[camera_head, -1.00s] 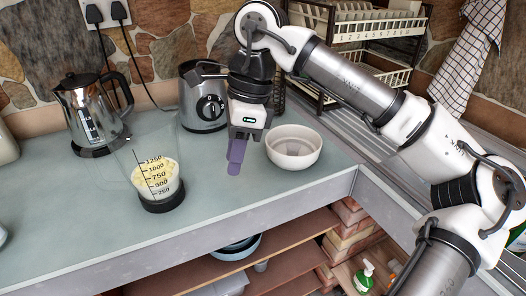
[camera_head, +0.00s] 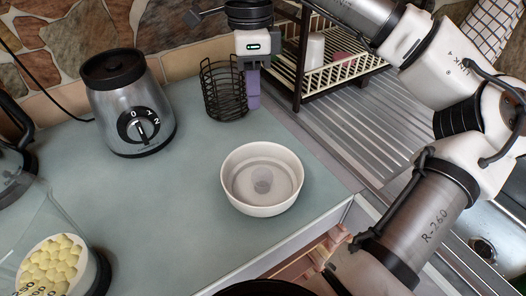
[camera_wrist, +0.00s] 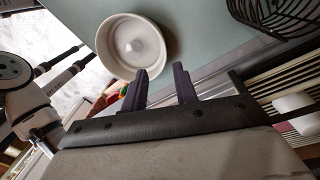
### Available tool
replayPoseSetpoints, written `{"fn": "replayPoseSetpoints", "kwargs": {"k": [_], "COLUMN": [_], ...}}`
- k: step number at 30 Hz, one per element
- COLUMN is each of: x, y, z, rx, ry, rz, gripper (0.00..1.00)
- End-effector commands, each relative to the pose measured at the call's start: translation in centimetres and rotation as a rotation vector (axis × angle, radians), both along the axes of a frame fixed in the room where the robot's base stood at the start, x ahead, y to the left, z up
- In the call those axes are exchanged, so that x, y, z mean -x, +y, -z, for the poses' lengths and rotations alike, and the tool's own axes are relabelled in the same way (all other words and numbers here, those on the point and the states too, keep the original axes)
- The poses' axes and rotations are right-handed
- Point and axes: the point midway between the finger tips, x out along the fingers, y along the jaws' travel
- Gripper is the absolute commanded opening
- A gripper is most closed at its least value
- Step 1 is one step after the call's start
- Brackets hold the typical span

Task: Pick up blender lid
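A white bowl (camera_head: 226,172) stands on the counter near its front right edge. A round, pale, translucent piece with a central knob, which looks like the blender lid (camera_head: 263,180), lies inside it. Bowl (camera_wrist: 104,47) and lid (camera_wrist: 139,43) also show in the wrist view, beyond the fingers. My gripper (camera_head: 253,100) is in the air, beyond the bowl in the head view, in front of the wire basket. In the wrist view my gripper (camera_wrist: 161,78) has its two purple fingers apart with nothing between them. The blender jug (camera_head: 40,225), with pale yellow pieces inside, is at lower left.
The blender base (camera_head: 128,105) stands at the back left. A black wire basket (camera_head: 222,92) and a dish rack (camera_head: 340,75) are behind my gripper. A ribbed metal drainboard (camera_head: 365,125) lies to the right. The counter between blender base and bowl is clear.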

Motion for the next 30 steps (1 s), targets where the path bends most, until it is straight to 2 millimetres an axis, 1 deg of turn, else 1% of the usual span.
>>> {"fn": "replayPoseSetpoints", "kwargs": {"k": [3, 5, 8, 12, 15, 18, 25, 30], "x": [0.0, 0.1, 0.3, 0.6, 0.8, 0.9, 1.3, 1.8], "y": [0.0, -0.1, -0.1, -0.1, -0.2, -0.2, -0.4, -0.7], "z": [0.1, 0.6, 2.2, 5.0, 6.7, 7.9, 9.5, 12.1], "rx": [0.000, 0.001, -0.001, -0.001, -0.001, -0.001, -0.001, -0.002], "ry": [0.000, 0.001, 0.003, 0.003, 0.003, 0.002, 0.003, 0.003], "rz": [0.000, 0.001, 0.000, 0.000, -0.001, -0.001, 0.000, -0.001], "gripper": [0.29, 0.29, 0.29, 0.29, 0.29, 0.29, 0.29, 0.29]}}
